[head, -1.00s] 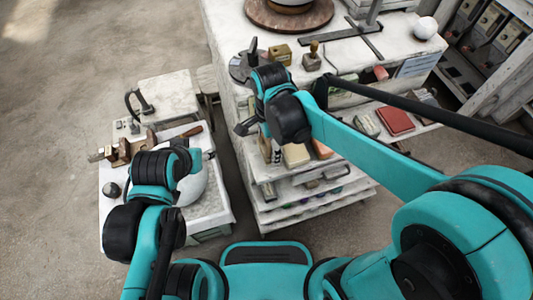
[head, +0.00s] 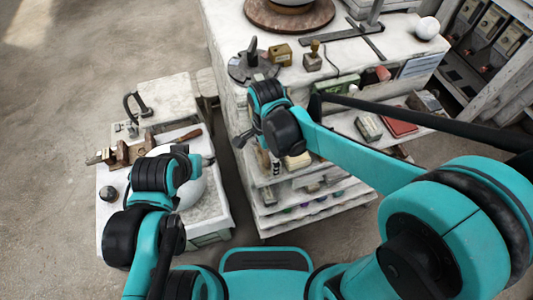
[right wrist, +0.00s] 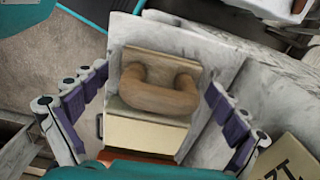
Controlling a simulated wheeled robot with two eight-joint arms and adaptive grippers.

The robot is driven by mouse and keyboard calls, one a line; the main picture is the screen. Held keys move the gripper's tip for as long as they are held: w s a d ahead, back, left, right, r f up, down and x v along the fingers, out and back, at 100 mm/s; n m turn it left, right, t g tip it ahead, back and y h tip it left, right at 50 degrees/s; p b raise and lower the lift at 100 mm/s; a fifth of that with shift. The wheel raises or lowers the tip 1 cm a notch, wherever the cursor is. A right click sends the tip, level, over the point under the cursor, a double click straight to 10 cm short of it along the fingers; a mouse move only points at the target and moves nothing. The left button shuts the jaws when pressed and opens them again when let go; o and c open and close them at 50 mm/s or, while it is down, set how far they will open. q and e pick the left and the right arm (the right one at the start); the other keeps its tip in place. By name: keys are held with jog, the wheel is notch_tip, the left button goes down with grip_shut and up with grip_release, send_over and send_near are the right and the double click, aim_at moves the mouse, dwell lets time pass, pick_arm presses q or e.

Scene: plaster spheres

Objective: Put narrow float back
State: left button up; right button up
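In the right wrist view a float with a wooden loop handle (right wrist: 158,98) stands among pale upright panels. Its brown backing shows above the handle. Whether it is the narrow float I cannot tell. My right gripper (right wrist: 156,80) is open, with one purple-padded finger on each side of the handle, apart from it. In the head view the right gripper (head: 241,139) is mostly hidden behind its own wrist, at the left side of the white shelf unit (head: 283,78).
A cream block (right wrist: 146,133) sits just below the handle, and a lettered box (right wrist: 296,160) is at lower right. The unit's top holds a dark round tool (head: 254,65), a brass block (head: 281,54) and a white sphere (head: 427,28). Floor at the left is free.

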jog(key=shift+r, duration=0.1)
notch_tip(320, 180, up, 12)
jog(key=p, duration=0.4)
jog(key=s+d+n+t, duration=0.2)
jog(key=d+n+t, duration=0.1)
jog(key=d+n, duration=0.4)
jog(key=s+d+n+t, duration=0.3)
jog(key=d+n, duration=0.4)
jog(key=d, duration=0.3)
jog(key=shift+s+d+f+t, duration=0.2)
jog(key=shift+f+t, duration=0.25)
jog(key=shift+t, duration=0.15)
jog(key=shift+w, duration=0.1)
